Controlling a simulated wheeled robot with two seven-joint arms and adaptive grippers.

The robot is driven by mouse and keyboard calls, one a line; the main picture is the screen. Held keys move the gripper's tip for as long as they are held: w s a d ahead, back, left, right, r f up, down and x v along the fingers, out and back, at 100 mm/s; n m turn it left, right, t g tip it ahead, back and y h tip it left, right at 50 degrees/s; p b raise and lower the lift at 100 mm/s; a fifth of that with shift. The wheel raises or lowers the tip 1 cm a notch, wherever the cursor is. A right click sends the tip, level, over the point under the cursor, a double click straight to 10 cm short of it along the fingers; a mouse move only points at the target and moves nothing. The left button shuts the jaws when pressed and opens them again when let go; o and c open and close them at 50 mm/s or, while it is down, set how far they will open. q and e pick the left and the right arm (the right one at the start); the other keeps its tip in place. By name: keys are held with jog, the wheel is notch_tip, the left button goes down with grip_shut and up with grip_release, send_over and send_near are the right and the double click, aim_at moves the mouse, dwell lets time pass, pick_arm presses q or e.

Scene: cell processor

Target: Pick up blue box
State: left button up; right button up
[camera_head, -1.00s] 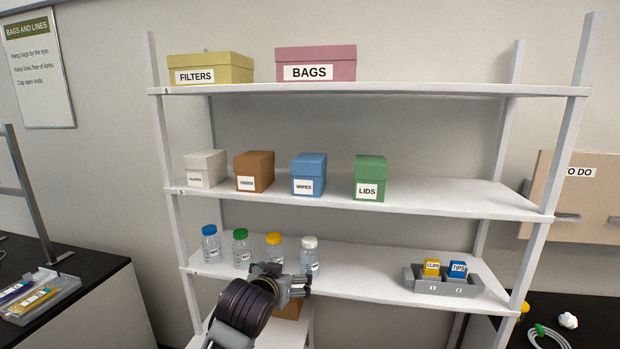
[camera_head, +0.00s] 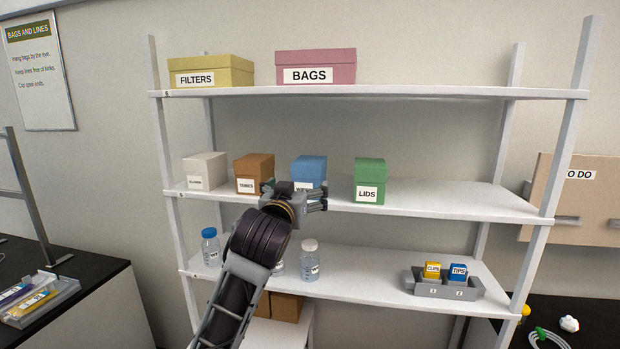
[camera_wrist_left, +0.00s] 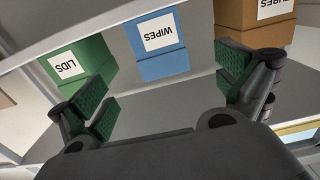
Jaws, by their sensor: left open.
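The blue box (camera_head: 310,168), labelled WIPES, stands on the middle shelf between a brown box (camera_head: 254,170) and a green LIDS box (camera_head: 369,180). My left gripper (camera_head: 318,200) is just in front of the blue box and hides part of its lower front and label. In the left wrist view the blue box (camera_wrist_left: 164,66) appears upside down, ahead of and between the spread fingers (camera_wrist_left: 165,95). The left gripper is open and empty, apart from the box. My right gripper is not in view.
A white box (camera_head: 205,170) stands at the left of the middle shelf (camera_head: 450,198). The top shelf holds a yellow FILTERS box (camera_head: 211,70) and a pink BAGS box (camera_head: 316,66). Bottles and a grey holder (camera_head: 443,285) stand below. The middle shelf's right part is clear.

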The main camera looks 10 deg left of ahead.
aim_at(306, 177)
pick_arm(q)
jog(key=shift+r, duration=0.25)
jog(key=shift+w, duration=0.1)
jog(key=w+p, duration=0.1)
jog(key=w, duration=0.4)
jog(key=shift+w+p, duration=0.55)
jog(key=shift+w, duration=1.15)
jog(key=shift+w, duration=0.1)
